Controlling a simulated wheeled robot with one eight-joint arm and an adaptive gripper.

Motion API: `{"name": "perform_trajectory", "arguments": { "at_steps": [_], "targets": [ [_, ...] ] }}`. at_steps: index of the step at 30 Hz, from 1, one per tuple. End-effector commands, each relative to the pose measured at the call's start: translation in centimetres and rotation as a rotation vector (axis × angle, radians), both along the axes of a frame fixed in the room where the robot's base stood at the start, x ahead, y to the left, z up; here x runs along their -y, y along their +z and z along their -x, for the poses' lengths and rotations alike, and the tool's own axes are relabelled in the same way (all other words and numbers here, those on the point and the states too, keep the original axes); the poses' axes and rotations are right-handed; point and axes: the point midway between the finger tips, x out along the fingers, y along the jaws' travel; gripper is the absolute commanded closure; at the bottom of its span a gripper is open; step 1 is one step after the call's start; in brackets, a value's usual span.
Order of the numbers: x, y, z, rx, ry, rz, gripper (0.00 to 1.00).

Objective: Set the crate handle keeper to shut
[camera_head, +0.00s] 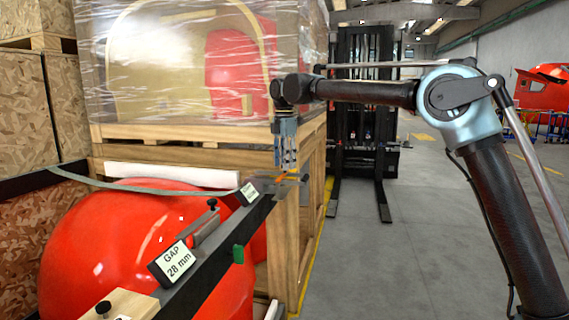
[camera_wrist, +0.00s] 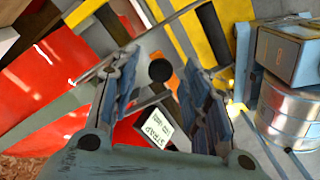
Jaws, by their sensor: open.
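My gripper (camera_head: 286,166) points down at the far end of the dark rail (camera_head: 222,262) in the head view. Its two fingers are apart in the wrist view (camera_wrist: 160,72), and nothing is held between them. A dark round knob (camera_wrist: 160,70) shows between the fingertips, with a small orange part (camera_wrist: 173,83) beside it. The orange part also shows under the fingertips in the head view (camera_head: 288,177). I cannot tell which part is the crate handle keeper or whether it is shut. A white strap label (camera_wrist: 158,128) lies nearer the palm.
A red nosecone (camera_head: 115,245) lies beneath the rail. A sign reading GAP 28 mm (camera_head: 175,261) and a small black knob (camera_head: 212,203) sit along the rail. A wooden crate (camera_head: 225,157) and a wrapped load stand behind. A forklift (camera_head: 362,110) stands farther back; the floor (camera_head: 420,240) is clear.

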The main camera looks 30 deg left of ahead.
Motion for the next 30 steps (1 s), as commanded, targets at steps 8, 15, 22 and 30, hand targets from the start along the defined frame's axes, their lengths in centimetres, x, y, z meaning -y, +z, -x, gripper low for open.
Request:
{"name": "perform_trajectory", "arguments": {
  "at_steps": [8, 15, 22, 30],
  "targets": [
    [-0.1, 4.0, 0.2, 0.0, 0.002, 0.0, 0.57],
    [-0.1, 8.1, 0.3, -0.001, 0.002, 0.0, 0.57],
    [-0.1, 10.6, 0.3, -0.001, 0.002, 0.0, 0.57],
    [-0.1, 11.5, 0.3, -0.001, 0.001, 0.0, 0.57]
  ]
}}
